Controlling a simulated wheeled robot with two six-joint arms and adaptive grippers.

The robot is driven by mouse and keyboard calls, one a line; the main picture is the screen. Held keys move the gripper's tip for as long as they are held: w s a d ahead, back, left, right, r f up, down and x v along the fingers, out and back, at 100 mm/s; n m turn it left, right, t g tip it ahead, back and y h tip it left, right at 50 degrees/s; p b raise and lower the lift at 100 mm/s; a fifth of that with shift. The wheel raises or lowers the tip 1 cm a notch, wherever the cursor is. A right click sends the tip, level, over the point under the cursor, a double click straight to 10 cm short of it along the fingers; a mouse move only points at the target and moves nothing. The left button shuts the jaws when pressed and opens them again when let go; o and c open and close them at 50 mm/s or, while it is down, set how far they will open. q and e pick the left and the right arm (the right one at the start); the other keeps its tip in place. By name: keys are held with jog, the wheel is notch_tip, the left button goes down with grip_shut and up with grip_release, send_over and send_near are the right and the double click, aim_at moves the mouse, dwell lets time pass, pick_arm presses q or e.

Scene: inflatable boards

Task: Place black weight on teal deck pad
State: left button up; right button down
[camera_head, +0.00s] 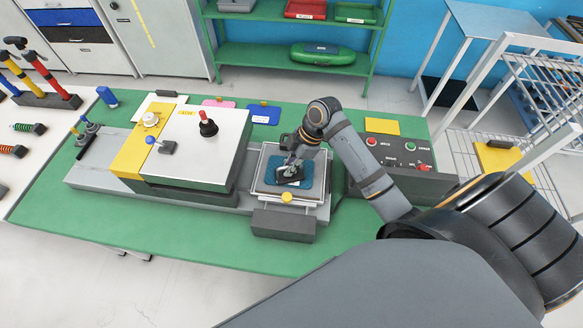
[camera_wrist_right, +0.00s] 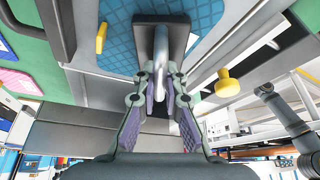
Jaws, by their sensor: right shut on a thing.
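The teal deck pad (camera_head: 306,174) lies on a light square platform in the middle of the green bench. It fills the upper part of the right wrist view (camera_wrist_right: 118,42), with a quilted surface. The black weight (camera_wrist_right: 180,36) is a dark block with a pale grey handle. My right gripper (camera_wrist_right: 160,85) is shut on this handle. In the head view my right gripper (camera_head: 291,168) is over the pad, with the weight (camera_head: 287,179) below it, partly hidden. I cannot tell whether the weight touches the pad. My left gripper is not in view.
Left of the platform stands a white-topped box (camera_head: 205,145) with a red-and-black knob. Right of it is a dark control panel (camera_head: 398,155) with buttons. A yellow knob (camera_head: 286,197) is at the platform's front. The bench's front left (camera_head: 130,225) is clear.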

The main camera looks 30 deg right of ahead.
jog(key=shift+s+a+r, duration=0.1)
jog(key=shift+s, duration=0.25)
jog(key=c, duration=1.7)
grip_release()
jog(key=shift+o, duration=1.3)
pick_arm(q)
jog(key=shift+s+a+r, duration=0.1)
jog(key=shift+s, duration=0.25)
